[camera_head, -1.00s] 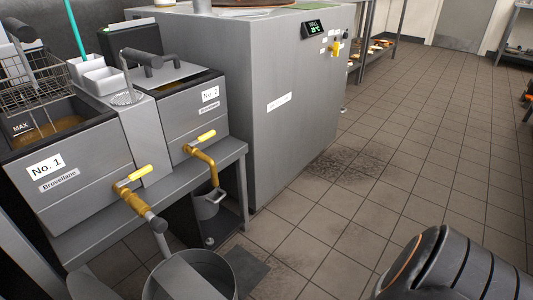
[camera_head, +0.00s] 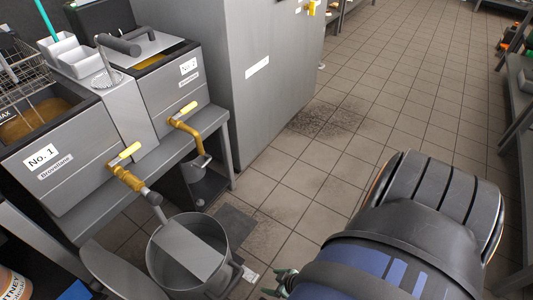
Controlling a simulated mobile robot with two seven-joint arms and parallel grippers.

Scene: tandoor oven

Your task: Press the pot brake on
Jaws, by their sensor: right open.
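A large grey metal pot (camera_head: 184,262) stands on the floor under the No. 1 fryer, with a flat grey plate across its mouth. A handle-like part sticks out on its right side, with a small white label (camera_head: 250,273) near it. I cannot make out which part is the pot brake. My right arm comes in from the lower right. The green fingers of my right gripper (camera_head: 281,284) show small at the bottom edge, open, right of the pot and apart from it. My left gripper is out of view.
Two fryers, No. 1 (camera_head: 62,165) and No. 2 (camera_head: 165,98), stand on a metal stand at left with yellow drain valves. A tall grey cabinet (camera_head: 262,95) stands behind. A dark mat (camera_head: 234,226) lies behind the pot. The tiled floor (camera_head: 375,115) is open at right.

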